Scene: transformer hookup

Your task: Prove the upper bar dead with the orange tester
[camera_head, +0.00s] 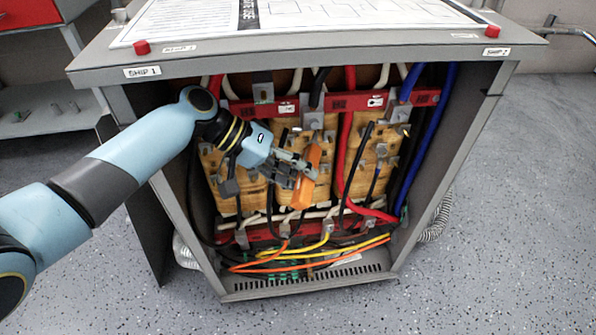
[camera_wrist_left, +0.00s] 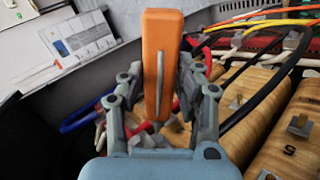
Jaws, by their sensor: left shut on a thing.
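The orange tester (camera_head: 307,176) is held in my left gripper (camera_head: 296,171), in front of the wooden blocks inside the open cabinet. In the left wrist view the tester (camera_wrist_left: 161,60) stands lengthwise between the two fingers of the gripper (camera_wrist_left: 160,100), which are shut on it. The upper bar (camera_head: 338,102) is a red strip with metal lugs across the top of the cabinet opening. In the head view the tester's top end is below the bar and apart from it in the picture; its depth gap is hard to tell. My right gripper is not in view.
Red, black, white and blue cables hang around the blocks (camera_head: 358,160). A lower red bar (camera_head: 262,234) with yellow and orange wires runs below. The grey cabinet side walls (camera_head: 453,140) bound the space. A paper sheet (camera_head: 300,15) lies on top.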

